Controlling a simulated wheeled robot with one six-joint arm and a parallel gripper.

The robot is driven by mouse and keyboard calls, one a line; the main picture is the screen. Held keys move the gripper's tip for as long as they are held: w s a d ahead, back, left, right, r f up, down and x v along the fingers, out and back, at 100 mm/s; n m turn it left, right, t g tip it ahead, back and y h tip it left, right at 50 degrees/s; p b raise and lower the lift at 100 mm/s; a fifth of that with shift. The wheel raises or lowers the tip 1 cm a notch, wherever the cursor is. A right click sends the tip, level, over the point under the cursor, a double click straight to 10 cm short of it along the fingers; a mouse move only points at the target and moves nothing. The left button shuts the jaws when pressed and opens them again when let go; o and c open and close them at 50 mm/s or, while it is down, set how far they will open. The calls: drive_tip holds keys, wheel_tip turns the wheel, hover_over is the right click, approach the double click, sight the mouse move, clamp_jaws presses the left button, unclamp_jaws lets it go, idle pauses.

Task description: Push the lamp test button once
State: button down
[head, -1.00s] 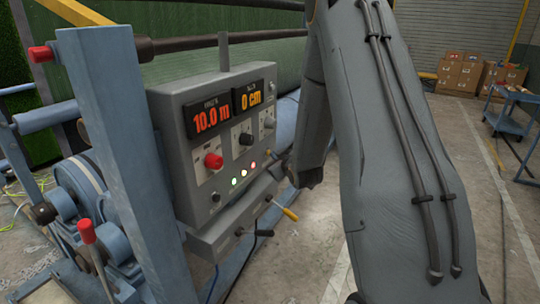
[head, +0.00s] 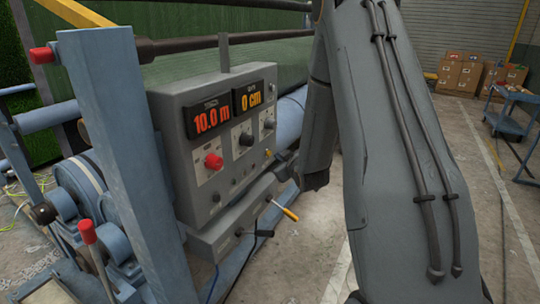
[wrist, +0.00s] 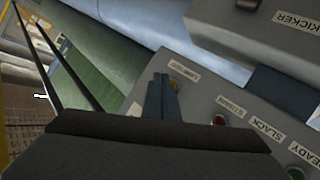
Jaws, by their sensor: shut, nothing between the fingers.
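The lamp test button is a small amber button (wrist: 174,85) on the grey control panel, beside a partly legible label, in the wrist view. It also shows in the head view (head: 268,153), at the right end of the row of lamps. My gripper (wrist: 161,82) is shut and empty, its tips right beside the button and partly covering it. In the head view my gripper (head: 281,165) is just right of the panel's lower right edge. A small gap seems to show there. The row of lamps (head: 243,173) is dark. In the wrist view a red lamp (wrist: 218,120) looks unlit.
The panel (head: 172,130) carries two displays reading 10.0 m and 0 cm, a red knob (head: 213,161) and a black knob (head: 245,139). A box with a yellow-handled lever (head: 290,214) juts out below. A blue frame post (head: 115,140) stands left.

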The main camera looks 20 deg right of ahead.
drive_tip(key=s+d, duration=0.1)
drive_tip(key=s, duration=0.1)
drive_tip(key=s+d+p, duration=0.1)
drive_tip(key=s+d, duration=0.1)
idle(0.6)
idle(0.6)
drive_tip(key=s+a+m+g, duration=0.2)
drive_tip(key=s+a+g, duration=0.5)
drive_tip(key=s, duration=0.8)
drive_tip(key=s+a+r+m+g+y, duration=0.1)
drive_tip(key=s+a+g, duration=0.5)
drive_tip(key=s+a, duration=0.7)
drive_tip(key=shift+s+a+r+m+g, duration=0.35)
drive_tip(key=shift+s+m, duration=0.35)
drive_tip(key=shift+s, duration=0.45)
drive_tip(key=shift+d, duration=0.1)
